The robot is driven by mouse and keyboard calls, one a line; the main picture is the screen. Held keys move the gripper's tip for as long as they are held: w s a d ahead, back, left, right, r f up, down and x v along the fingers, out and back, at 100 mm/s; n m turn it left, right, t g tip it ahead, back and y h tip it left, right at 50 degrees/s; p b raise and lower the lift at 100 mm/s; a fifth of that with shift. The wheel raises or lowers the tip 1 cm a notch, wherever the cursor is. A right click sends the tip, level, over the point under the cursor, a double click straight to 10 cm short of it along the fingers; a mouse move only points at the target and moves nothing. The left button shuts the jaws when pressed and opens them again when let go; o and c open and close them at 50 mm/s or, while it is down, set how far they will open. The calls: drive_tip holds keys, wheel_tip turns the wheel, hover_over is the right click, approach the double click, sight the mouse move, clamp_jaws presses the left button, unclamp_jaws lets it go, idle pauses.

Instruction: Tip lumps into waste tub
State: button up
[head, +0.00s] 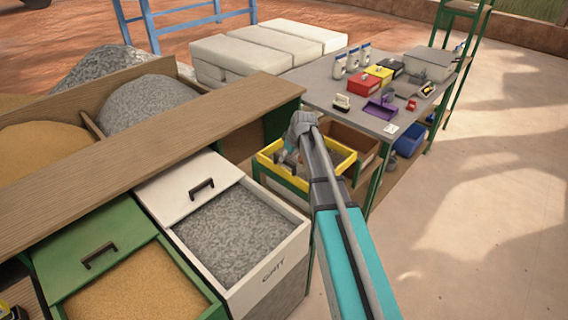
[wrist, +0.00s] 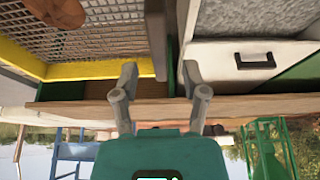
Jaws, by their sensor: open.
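A yellow-rimmed sieve (head: 332,153) stands between the grit bins and the grey table, in a green frame. In the wrist view its yellow rim (wrist: 75,71) and wire mesh (wrist: 100,35) show at upper left. A brown lump (wrist: 62,13) lies on the mesh there; part is cut off by the picture edge. My gripper (head: 284,158) is over the sieve, partly hiding its inside. In the wrist view my gripper (wrist: 160,75) is open and empty, its fingers apart near the rim. A brown tub (head: 350,140) sits behind the sieve; I cannot tell whether it is the waste tub.
A white-lidded bin of grey grit (head: 235,235) and a green bin of sand (head: 135,290) stand at left under a wooden ledge (head: 150,140). The grey table (head: 345,105) holds boxes, bottles and a purple scoop (head: 381,108). A blue bin (head: 409,140) is below. The right floor is clear.

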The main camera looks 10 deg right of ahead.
drive_tip(key=shift+b+x, duration=0.8)
drive_tip(key=shift+x, duration=0.4)
clamp_jaws()
drive_tip(key=shift+s+a, duration=0.1)
drive_tip(key=shift+a, duration=0.15)
drive_tip(key=shift+d, duration=0.15)
drive_tip(key=shift+r, duration=0.15)
